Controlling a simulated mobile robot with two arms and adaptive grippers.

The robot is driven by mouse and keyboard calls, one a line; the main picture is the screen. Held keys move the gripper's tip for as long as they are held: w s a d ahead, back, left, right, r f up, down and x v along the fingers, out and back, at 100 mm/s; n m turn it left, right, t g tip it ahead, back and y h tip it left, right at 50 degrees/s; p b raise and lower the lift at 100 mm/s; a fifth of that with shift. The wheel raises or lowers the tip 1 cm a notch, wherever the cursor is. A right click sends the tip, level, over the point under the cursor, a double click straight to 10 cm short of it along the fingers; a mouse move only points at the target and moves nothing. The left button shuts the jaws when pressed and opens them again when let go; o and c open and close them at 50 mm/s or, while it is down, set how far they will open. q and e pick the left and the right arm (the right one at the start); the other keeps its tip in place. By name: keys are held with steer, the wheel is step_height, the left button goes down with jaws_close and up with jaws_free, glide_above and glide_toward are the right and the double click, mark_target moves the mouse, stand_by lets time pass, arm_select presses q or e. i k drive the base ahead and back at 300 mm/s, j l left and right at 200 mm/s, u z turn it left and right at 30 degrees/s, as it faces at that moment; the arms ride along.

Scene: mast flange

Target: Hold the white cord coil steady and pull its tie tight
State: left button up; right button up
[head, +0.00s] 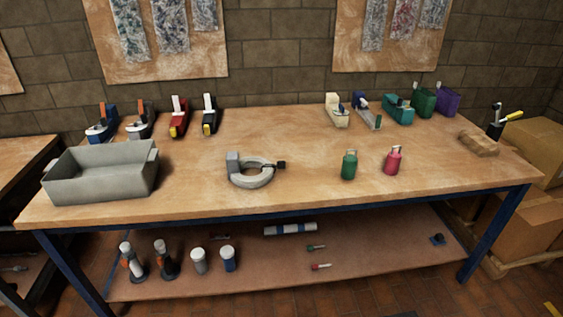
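The white cord coil (253,181) lies flat on the workbench top, left of the middle and near the front edge. It looks like a pale grey-white ring with a blocky light grey piece (233,163) at its left side. A small black piece (281,165), which looks like the tie's end, sticks out at the coil's right side. I cannot tell how tight the tie is. Neither of my grippers shows in the head view, and nothing touches the coil except the bench.
A grey open bin (102,188) stands left of the coil on the workbench (270,138). A green bottle (348,165) and a red bottle (393,160) stand to the right. Several tools line the back edge. The bench around the coil is clear.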

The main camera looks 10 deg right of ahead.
mark_target(280, 164)
steer(key=i+j, duration=0.15)
steer(key=i, duration=0.3)
steer(key=i+j, duration=0.15)
steer(key=i, duration=0.3)
